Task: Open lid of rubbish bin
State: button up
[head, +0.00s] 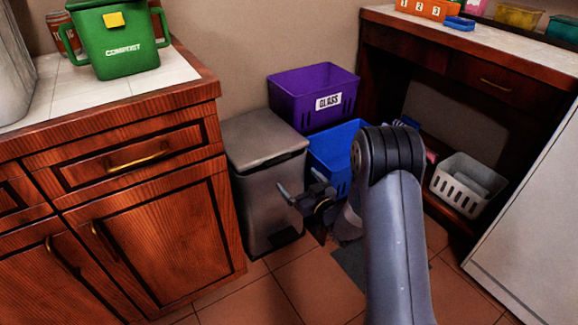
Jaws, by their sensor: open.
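The rubbish bin (268,190) is a grey-brown box standing on the floor against the wall, just right of the wooden cabinet. Its flat lid (262,137) lies shut on top. A dark pedal-like part (286,240) shows at its foot. My gripper (284,194) is open and empty, in front of the bin's right side and below lid height. I cannot tell whether a finger touches the bin. My arm hides part of the floor and the boxes to the right.
A purple GLASS box (290,92) and a blue box (330,148) stand behind and right of the bin. The wooden cabinet (150,215) is close on its left, with a green compost pail (115,40) on top. A white basket (467,184) is at right. Tiled floor (262,296) is clear in front.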

aim_at(280, 161)
jog(key=b+x, duration=0.2)
jog(key=x, duration=0.8)
jog(key=shift+s, duration=0.1)
jog(key=shift+r, duration=0.1)
jog(key=c, duration=1.1)
